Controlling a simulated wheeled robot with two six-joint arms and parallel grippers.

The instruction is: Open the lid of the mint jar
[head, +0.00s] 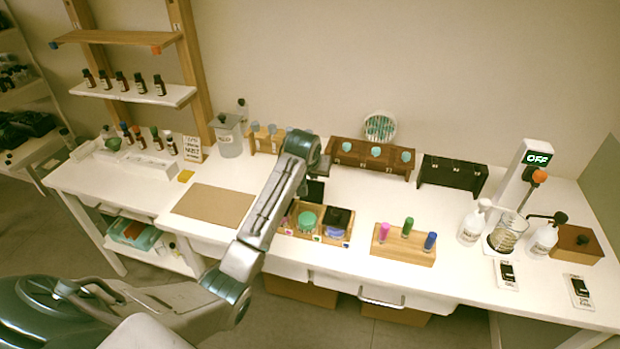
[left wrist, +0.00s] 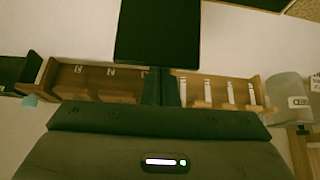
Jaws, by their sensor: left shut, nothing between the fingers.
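A wooden tray (head: 318,239) at the front of the table holds the jars. The green jar (head: 307,220), apparently the mint one, shows its round green top uncovered. A black square panel (head: 313,190) stands just behind it and looks like its raised lid. A black panel (left wrist: 158,32) also fills the top middle of the left wrist view. My left gripper (head: 321,168) is above and behind the green jar, close to the panel. Its fingers (left wrist: 161,88) are shut and empty; I cannot tell whether they touch the panel. My right gripper is not in view.
The neighbouring jar (head: 338,220) has a black lid on. A part-hidden jar sits to the left. Wooden racks (head: 345,153) and a grey container (head: 229,138) stand behind. A block with coloured tubes (head: 403,247) is right. A brown board (head: 212,205) lies left.

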